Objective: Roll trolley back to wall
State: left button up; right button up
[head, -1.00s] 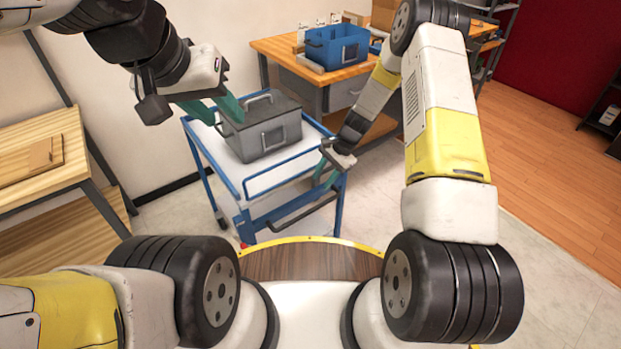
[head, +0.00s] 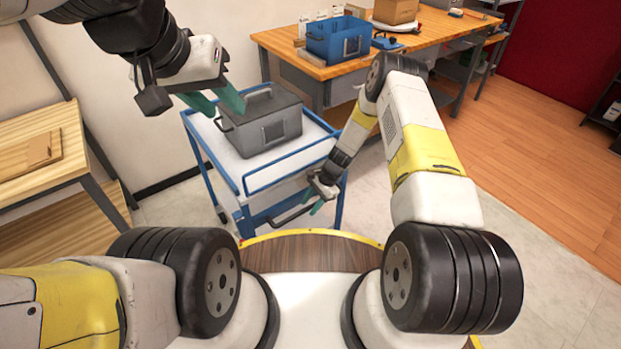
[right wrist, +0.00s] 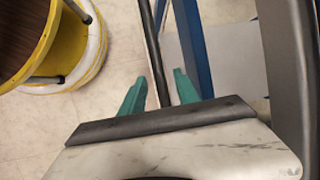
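The trolley (head: 287,167) has a blue frame and a pale top, and stands in front of me near the pale wall (head: 160,110). Its dark push handle (head: 283,221) is on the near side and also shows in the right wrist view (right wrist: 154,50). My right gripper (head: 322,204) is at the handle's right part. In the right wrist view its teal fingers (right wrist: 160,88) are apart, with the bar running between them. I see gaps between bar and fingers. My left gripper (head: 219,101) is open and empty, above the trolley's left side by the grey box.
A grey lidded box (head: 262,128) stands on the trolley top. A wooden workbench (head: 385,58) with a blue crate (head: 338,43) is behind right. A wooden shelf unit (head: 40,140) is at the left. Floor at the right is clear.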

grip_shut()
dwell(1.4)
